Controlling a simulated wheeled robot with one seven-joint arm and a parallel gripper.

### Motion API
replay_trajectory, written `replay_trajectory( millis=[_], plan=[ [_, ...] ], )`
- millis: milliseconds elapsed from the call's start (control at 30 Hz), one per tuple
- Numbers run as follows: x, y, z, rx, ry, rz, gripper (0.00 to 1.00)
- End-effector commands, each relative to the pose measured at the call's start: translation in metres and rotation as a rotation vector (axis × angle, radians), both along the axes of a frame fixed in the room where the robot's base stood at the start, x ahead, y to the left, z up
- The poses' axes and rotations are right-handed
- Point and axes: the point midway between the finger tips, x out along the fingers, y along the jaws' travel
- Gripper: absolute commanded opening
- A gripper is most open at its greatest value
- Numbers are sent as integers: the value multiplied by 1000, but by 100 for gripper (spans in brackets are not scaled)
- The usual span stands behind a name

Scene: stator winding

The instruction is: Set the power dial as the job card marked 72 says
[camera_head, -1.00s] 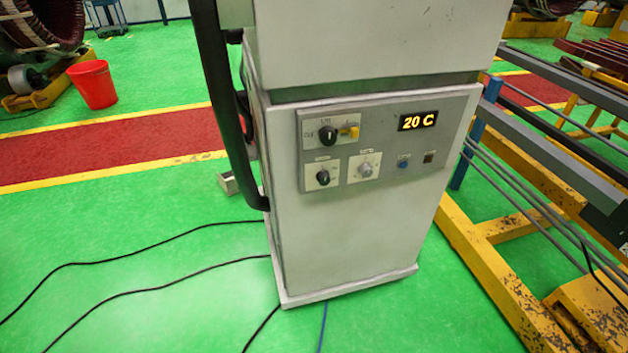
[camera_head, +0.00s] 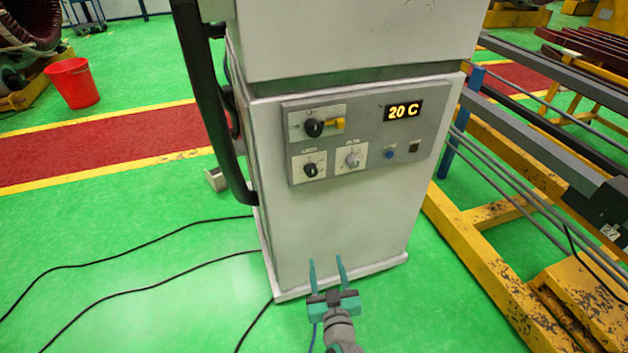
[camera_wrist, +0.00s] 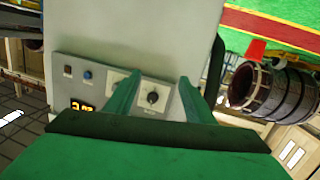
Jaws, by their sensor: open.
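The grey control panel (camera_head: 436,133) is on the front of a white cabinet (camera_head: 345,230). Its lit display (camera_head: 403,110) reads 20 C. A black knob (camera_head: 314,128) with a yellow part beside it sits at upper left. Below are a black dial (camera_head: 311,169) and a silver dial (camera_head: 352,160), on white plates whose labels are too small to read. My gripper (camera_head: 327,262) is open and empty, below the panel in the head view. In the wrist view its green fingers (camera_wrist: 156,92) overlap the panel, with a black dial (camera_wrist: 152,97) between them. No job card marked 72 can be made out.
A blue button (camera_head: 389,153) and a dark switch (camera_head: 414,146) are right of the dials. A black handle bar (camera_head: 215,110) runs down the cabinet's left side. A yellow frame with grey rails (camera_head: 480,250) stands to the right. Black cables (camera_head: 120,288) cross the green floor.

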Motion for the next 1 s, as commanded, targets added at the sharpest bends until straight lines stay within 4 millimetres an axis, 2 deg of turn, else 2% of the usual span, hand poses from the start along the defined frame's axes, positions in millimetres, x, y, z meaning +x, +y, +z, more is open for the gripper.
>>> replay_trajectory(
  millis=[33,200,300,433,567,767,1000],
  plan=[
    [22,-2,17,-9,-23,21,49],
    [74,-2,65,-44,-79,101,49],
    [97,-1,92,-65,-111,143,49],
    [115,-1,117,-86,-140,182,49],
    [123,0,129,-98,-155,202,49],
    [139,5,132,-100,-158,208,49],
    [179,19,132,-100,-158,208,49]
  ],
)
